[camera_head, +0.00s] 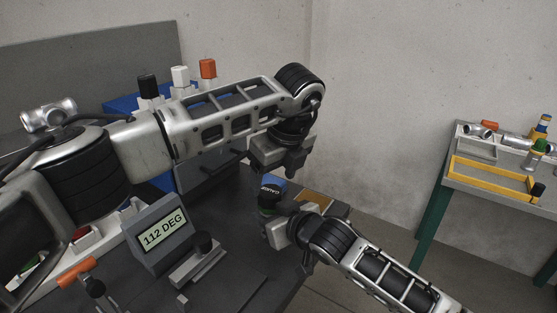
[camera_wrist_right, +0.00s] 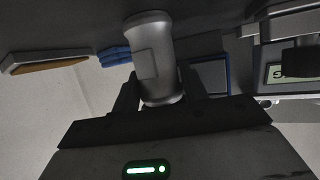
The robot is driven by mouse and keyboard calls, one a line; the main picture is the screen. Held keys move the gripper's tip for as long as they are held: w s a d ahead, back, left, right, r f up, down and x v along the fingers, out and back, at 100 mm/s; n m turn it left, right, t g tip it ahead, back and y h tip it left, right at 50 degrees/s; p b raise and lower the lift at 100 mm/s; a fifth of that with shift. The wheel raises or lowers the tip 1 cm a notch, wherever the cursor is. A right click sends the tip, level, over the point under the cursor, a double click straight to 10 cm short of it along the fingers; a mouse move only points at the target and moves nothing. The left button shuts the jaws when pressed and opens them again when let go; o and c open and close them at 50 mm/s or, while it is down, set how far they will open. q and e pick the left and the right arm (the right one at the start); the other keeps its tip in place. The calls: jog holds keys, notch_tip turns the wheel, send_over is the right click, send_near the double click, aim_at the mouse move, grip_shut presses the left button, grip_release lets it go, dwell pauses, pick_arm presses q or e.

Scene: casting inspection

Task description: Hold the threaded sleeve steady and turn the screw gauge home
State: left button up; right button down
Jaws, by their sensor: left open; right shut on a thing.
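The threaded sleeve (camera_wrist_right: 152,50) is a grey metal cylinder with a flared end in the right wrist view. My right gripper (camera_wrist_right: 160,92) is shut on it, one dark finger on each side. In the head view my right gripper (camera_head: 272,222) comes in from the lower right, and the sleeve is mostly hidden there. The screw gauge (camera_head: 272,187) shows its blue, lettered cap above the right gripper; how deep it sits in the sleeve cannot be seen. My left gripper (camera_head: 284,170) is open, pointing down just above and slightly right of the cap, apart from it or barely touching.
A grey display box (camera_head: 160,232) reads "112 DEG" on the dark bench. Black, white and orange-capped items (camera_head: 180,77) stand behind my left arm. A side table (camera_head: 482,178) with parts stands at right.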

aim_at(270, 190)
pick_arm(q)
jog(key=x, duration=0.6)
jog(key=shift+w+a+f, duration=0.15)
jog(key=shift+f, duration=0.2)
pick_arm(e)
jog(key=shift+r, duration=0.1)
pick_arm(q)
jog(key=c, duration=1.2)
jog(key=o, duration=1.1)
jog(key=shift+r, duration=2.3)
